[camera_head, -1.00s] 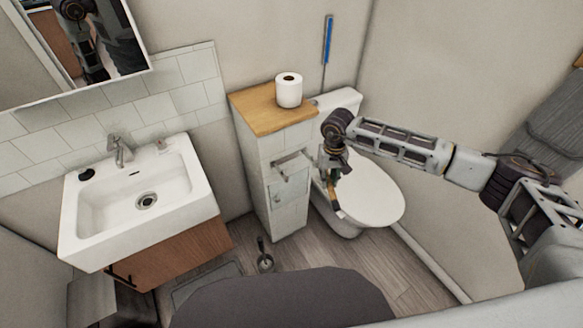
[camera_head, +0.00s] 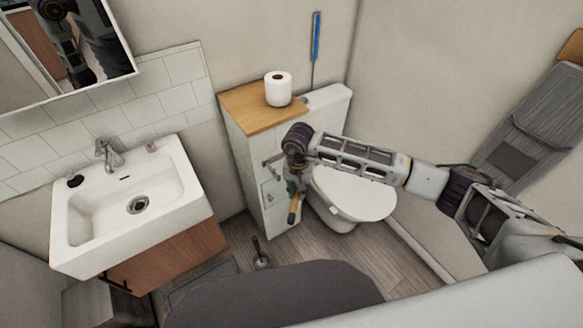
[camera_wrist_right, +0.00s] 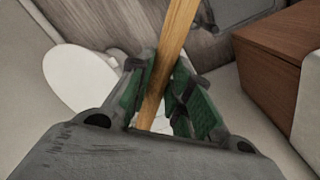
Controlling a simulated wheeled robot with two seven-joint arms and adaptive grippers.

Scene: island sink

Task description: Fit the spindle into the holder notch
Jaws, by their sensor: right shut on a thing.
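The spindle (camera_head: 294,210) is a light wooden rod. My right gripper (camera_head: 293,188) is shut on it, and the rod hangs steeply below the jaws in the head view. In the right wrist view the spindle (camera_wrist_right: 175,45) runs between the green-padded fingers of the gripper (camera_wrist_right: 168,70). The metal holder (camera_head: 271,161) sticks out from the white tiled cabinet front. My right wrist and gripper are just right of it and hide part of it. The notch cannot be made out, and I cannot tell whether spindle and holder touch. My left gripper is not in view.
A toilet (camera_head: 352,194) stands right of the cabinet (camera_head: 250,150). A paper roll (camera_head: 278,89) sits on the cabinet's wooden top (camera_head: 247,107). A sink (camera_head: 130,205) is at left, and a brush (camera_head: 260,256) stands on the floor. A blue-handled tool (camera_head: 316,38) is on the back wall.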

